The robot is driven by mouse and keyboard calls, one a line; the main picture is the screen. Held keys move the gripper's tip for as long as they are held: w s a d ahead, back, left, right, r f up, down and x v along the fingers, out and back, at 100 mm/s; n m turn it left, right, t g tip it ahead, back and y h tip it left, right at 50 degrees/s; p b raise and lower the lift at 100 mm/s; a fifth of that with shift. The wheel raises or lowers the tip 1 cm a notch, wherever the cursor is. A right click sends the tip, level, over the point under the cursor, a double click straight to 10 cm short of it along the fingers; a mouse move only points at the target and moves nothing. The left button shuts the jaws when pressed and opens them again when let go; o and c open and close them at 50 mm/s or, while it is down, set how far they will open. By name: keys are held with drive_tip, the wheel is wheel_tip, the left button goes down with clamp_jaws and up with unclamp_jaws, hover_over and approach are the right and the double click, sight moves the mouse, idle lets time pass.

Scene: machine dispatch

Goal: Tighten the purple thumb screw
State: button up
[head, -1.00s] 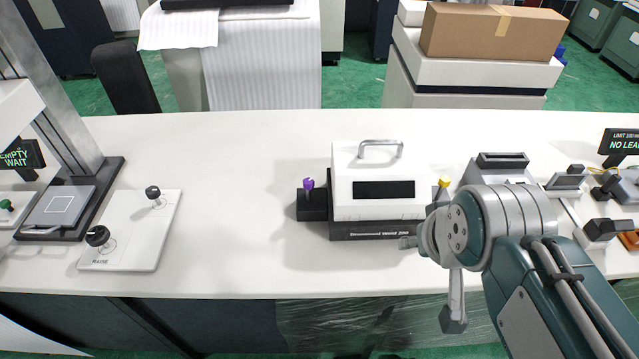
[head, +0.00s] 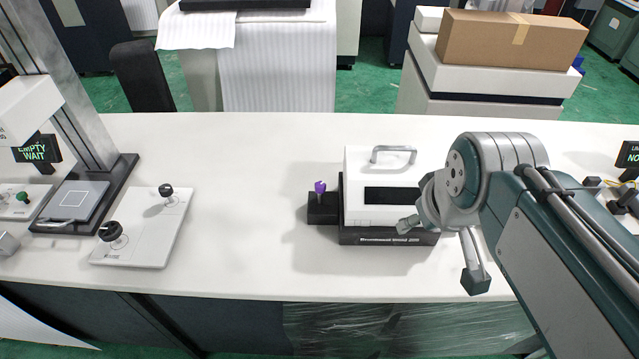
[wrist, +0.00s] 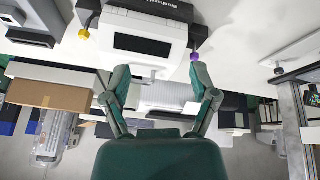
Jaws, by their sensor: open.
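The purple thumb screw (head: 320,187) stands upright on a small black block (head: 322,212) at the left side of a white machine (head: 358,207) with a dark front window. In the wrist view, which is upside down, the purple screw (wrist: 193,56) shows just beyond the tip of the right finger. My gripper (wrist: 163,78) is open and empty, its two fingers spread wide. In the head view my arm comes in from the right, and its end is in front of the machine's right part, to the right of the screw. The fingertips show only in part there.
A yellow knob (wrist: 83,34) sits on the machine's other side. The machine has a grey top handle (head: 394,150). A white plate with two black knobs (head: 150,230) and a press-like stand (head: 120,180) are on the left. The bench between plate and machine is clear.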

drive_tip(key=w+a+r+n+g, duration=0.1)
drive_tip(key=w+a+n, duration=0.2)
drive_tip(key=w+n, duration=0.35)
drive_tip(key=n+g, duration=0.4)
drive_tip(key=n, duration=1.1)
approach(319, 185)
drive_tip(key=shift+m, duration=0.25)
wheel_tip(319, 185, down, 10)
drive_tip(key=shift+a+r, duration=0.1)
clamp_jaws()
